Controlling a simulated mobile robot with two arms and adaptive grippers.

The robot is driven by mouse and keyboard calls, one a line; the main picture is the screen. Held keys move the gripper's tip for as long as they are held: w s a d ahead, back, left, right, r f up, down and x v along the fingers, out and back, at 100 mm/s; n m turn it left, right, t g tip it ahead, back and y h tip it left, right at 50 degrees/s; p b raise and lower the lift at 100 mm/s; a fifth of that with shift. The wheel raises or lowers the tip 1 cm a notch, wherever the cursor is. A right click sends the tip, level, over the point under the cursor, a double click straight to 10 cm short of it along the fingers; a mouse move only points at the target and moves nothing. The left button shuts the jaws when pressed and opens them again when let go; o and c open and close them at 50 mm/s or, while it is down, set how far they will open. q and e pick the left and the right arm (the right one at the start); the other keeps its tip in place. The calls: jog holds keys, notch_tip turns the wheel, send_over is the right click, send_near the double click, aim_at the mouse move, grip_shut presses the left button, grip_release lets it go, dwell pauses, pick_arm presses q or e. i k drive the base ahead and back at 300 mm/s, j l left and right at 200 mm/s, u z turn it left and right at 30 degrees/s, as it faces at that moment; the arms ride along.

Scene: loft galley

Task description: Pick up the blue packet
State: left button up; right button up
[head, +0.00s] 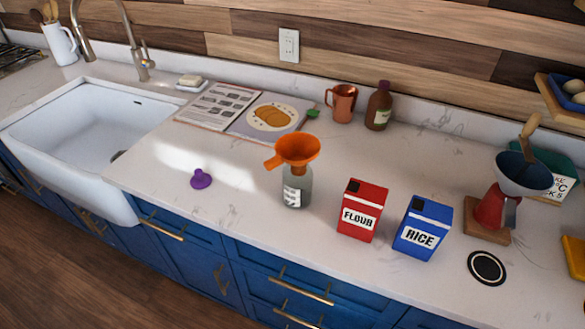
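The blue packet (424,228) stands upright on the white counter, right of centre in the head view. It has a white label reading RICE and a white band with a dark patch near its top. A red packet (362,210) labelled FLOUR stands just to its left, with a small gap between them. Neither of my grippers shows in the head view.
A glass bottle with an orange funnel (298,149) stands left of the packets. A round black coaster (487,268) lies right of the blue packet. A red stand with a dark bowl (523,176) is behind it. A purple stopper (202,179) lies farther left.

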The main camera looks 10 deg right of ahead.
aim_at(425, 222)
jog(key=l+z, duration=0.1)
jog(key=z, duration=0.3)
jog(key=l+z, duration=0.1)
jog(key=z, duration=0.7)
jog(key=i+l, duration=0.05)
